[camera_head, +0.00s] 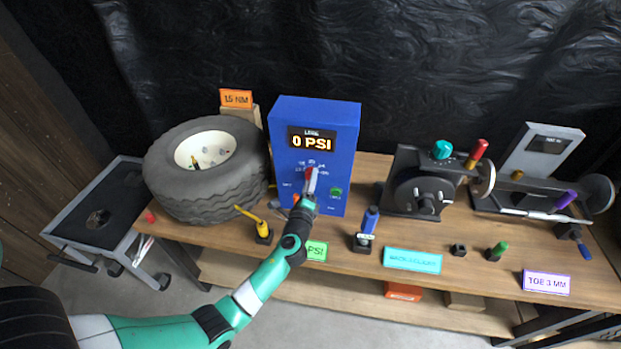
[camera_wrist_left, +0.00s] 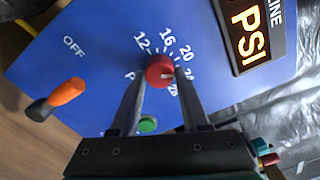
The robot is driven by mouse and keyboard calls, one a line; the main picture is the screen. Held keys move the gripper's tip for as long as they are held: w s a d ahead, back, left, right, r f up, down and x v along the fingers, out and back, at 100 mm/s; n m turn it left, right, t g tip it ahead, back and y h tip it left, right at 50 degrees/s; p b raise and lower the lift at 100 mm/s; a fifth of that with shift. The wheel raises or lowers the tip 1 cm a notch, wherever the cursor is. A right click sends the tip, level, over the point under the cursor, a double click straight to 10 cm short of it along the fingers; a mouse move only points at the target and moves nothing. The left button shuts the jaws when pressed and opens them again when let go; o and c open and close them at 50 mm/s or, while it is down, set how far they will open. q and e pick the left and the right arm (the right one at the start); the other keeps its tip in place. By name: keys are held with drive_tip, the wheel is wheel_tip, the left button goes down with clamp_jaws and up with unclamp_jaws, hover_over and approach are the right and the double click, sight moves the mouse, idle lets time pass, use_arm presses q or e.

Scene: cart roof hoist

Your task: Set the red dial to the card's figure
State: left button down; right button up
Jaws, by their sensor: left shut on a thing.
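The red dial (camera_wrist_left: 160,71) sits on the front of the blue box (camera_head: 341,123), ringed by white figures; 12, 16 and 20 read clearly. A pale mark on the dial points right in the left wrist view, where a finger partly covers the scale. My left gripper (camera_wrist_left: 160,82) has its fingers on either side of the dial, shut on it. The box's display (camera_head: 312,138) reads 0 PSI. A green card (camera_head: 317,251) lies on the bench below the box; "PSI" shows, and its figure is hidden behind my arm. My right gripper is not in view.
A green button (camera_wrist_left: 147,124) and an orange-tipped lever (camera_wrist_left: 63,93) beside "OFF" are close to the dial. A tyre (camera_head: 205,205) lies left of the box. A yellow-handled tool (camera_head: 262,229) and blue-handled tool (camera_head: 369,220) stand in front. A black machine (camera_head: 404,163) stands right.

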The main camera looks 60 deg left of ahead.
use_arm(q)
drive_tip(key=m+p, duration=0.1)
drive_tip(key=m, duration=0.2)
drive_tip(key=shift+m, duration=0.6)
drive_tip(key=shift+c, duration=2)
unclamp_jaws()
drive_tip(key=p+v, duration=0.2)
drive_tip(key=v, duration=0.9)
drive_tip(key=shift+s+d, duration=0.2)
drive_tip(key=shift+s, duration=0.05)
